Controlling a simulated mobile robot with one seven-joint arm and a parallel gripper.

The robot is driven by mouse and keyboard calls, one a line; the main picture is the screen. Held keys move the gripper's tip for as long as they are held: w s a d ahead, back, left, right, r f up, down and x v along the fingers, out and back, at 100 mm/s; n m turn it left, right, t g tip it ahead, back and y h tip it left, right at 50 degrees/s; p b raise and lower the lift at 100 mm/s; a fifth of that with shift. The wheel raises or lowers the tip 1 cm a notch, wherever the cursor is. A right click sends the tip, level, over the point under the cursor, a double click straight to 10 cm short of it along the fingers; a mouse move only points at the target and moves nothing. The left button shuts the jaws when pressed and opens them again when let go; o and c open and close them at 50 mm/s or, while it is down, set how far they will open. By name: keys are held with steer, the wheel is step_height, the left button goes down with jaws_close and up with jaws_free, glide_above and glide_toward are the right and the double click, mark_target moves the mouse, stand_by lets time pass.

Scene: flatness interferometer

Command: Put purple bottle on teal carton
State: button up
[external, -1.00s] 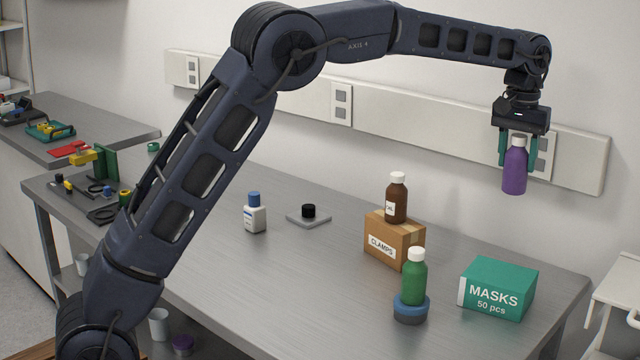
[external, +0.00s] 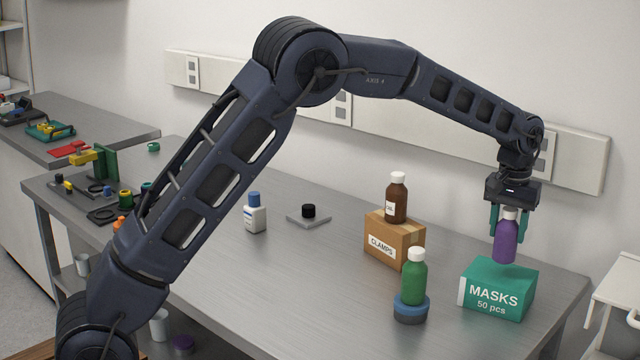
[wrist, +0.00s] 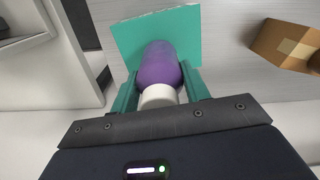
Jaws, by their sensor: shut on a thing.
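The purple bottle (external: 506,241) has a white cap and hangs upright in my gripper (external: 508,222). The teal fingers are shut on its upper part. The teal carton (external: 499,289), marked "MASKS 50 pcs", lies on the bench at the right, directly below the bottle. In the external view the bottle's base is at the carton's top face; I cannot tell whether they touch. In the wrist view the purple bottle (wrist: 158,66) is between the fingers (wrist: 160,92), with the teal carton (wrist: 185,27) behind it, partly hidden by the bottle.
A green bottle (external: 413,281) on a blue-grey round base (external: 411,313) stands left of the carton. A brown bottle (external: 396,203) stands on the cardboard clamps box (external: 381,245).

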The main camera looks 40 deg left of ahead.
mark_target(506, 240)
steer(key=shift+f, duration=1.55)
steer(key=shift+f, duration=0.1)
steer(key=o, duration=1.1)
